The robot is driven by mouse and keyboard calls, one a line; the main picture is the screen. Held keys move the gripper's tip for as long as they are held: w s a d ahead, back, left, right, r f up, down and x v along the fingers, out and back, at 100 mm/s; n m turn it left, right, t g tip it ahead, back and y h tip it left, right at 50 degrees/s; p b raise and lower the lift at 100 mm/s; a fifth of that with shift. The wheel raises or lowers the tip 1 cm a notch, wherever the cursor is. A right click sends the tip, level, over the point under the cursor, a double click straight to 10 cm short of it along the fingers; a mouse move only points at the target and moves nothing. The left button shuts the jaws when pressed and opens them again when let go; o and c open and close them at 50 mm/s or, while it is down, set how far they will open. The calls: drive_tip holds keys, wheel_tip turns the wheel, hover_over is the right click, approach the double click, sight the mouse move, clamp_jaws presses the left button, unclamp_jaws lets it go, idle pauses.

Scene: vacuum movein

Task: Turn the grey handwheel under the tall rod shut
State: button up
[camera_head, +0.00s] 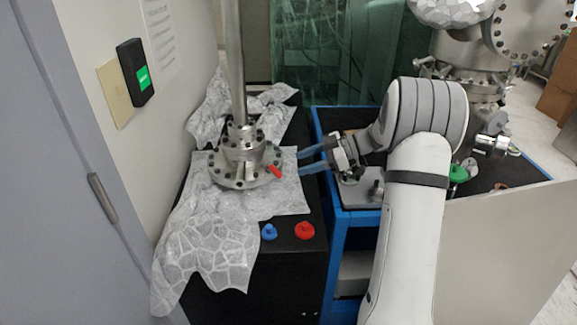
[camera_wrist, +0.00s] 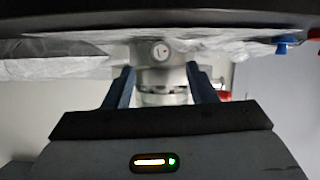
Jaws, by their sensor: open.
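The tall metal rod (camera_head: 234,70) stands upright on a grey, bolted round metal fitting (camera_head: 243,143). Its wide bottom disc (camera_head: 232,180) rests on a white crinkled sheet. Which disc is the handwheel I cannot clearly tell. A small red lever (camera_head: 275,171) sticks out at the fitting's right front. My gripper (camera_head: 300,162) is open and empty, its two blue fingers pointing left at the fitting from the right, apart from it. In the wrist view, which looks upside down, my gripper (camera_wrist: 161,74) has the fitting (camera_wrist: 162,72) in line between its fingers.
The white sheet (camera_head: 205,245) covers much of a black cabinet. A blue knob (camera_head: 269,231) and a red knob (camera_head: 305,230) stand at its front right. A blue-framed cart (camera_head: 341,240) stands right of the cabinet, below my arm.

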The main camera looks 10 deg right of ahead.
sight(288, 177)
drive_tip(key=x, duration=0.5)
drive_tip(key=shift+a+f, duration=0.3)
drive_tip(key=c, duration=1)
drive_tip(key=shift+o, duration=0.2)
drive_tip(key=shift+f+m+g+b, duration=0.15)
drive_tip(key=shift+m+g+b, duration=0.25)
drive_tip(key=shift+m+b, duration=0.1)
drive_tip(key=shift+w+r+m+g, duration=0.1)
drive_tip(key=shift+r+m+g, duration=0.1)
drive_tip(key=shift+m+g, duration=0.65)
drive_tip(key=shift+m+t, duration=0.25)
drive_tip(key=o, duration=1)
drive_tip(key=shift+c, duration=0.2)
